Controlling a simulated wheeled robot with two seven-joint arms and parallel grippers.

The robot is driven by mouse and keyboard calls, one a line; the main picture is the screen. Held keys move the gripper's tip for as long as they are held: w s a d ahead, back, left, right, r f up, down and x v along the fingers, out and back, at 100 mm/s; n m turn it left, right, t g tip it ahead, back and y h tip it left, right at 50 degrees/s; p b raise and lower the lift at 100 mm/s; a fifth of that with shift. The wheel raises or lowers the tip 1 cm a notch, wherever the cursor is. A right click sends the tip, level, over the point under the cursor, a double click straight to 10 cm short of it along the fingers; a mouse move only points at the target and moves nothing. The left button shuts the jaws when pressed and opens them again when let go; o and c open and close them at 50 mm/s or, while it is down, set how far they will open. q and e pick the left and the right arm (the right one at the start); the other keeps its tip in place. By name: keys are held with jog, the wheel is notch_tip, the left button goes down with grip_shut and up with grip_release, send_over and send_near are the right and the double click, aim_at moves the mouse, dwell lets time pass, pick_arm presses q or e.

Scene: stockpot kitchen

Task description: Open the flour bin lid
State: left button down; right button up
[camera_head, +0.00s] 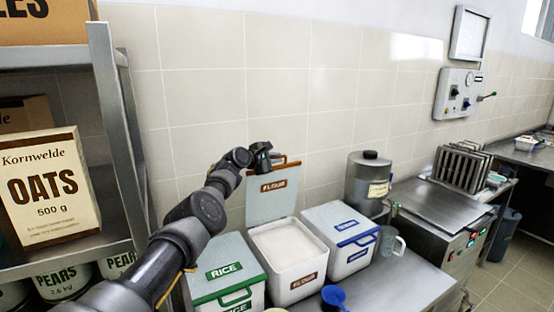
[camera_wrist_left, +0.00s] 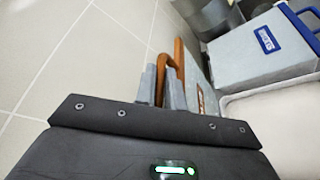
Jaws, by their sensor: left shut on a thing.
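The flour bin (camera_head: 297,284) is a white box with a brown label, standing between two other bins, and its white contents show from above. Its grey lid (camera_head: 262,208), with a brown FLOUR label and brown handle, stands upright at the back of the bin, against the tiled wall side. My left gripper (camera_head: 263,155) is at the top edge of the lid. In the left wrist view its fingers (camera_wrist_left: 160,88) are shut on the brown handle (camera_wrist_left: 180,62). My right gripper is not in view.
A blue scoop (camera_head: 334,296), a clear jug (camera_head: 390,242) and a metal canister (camera_head: 368,180) are nearby. A shelf with an oats box (camera_head: 45,188) is at left.

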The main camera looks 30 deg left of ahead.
pick_arm(q)
jog(key=shift+d, duration=0.15)
jog(key=c, duration=1.8)
grip_release()
jog(key=o, duration=0.3)
jog(key=shift+w+f, duration=0.15)
jog(key=shift+w, duration=0.05)
jog(key=shift+s+a, duration=0.35)
jog(key=shift+s, duration=0.05)
jog(key=b+v, duration=0.3)
jog(key=v, duration=0.7)
jog(key=shift+d, duration=0.15)
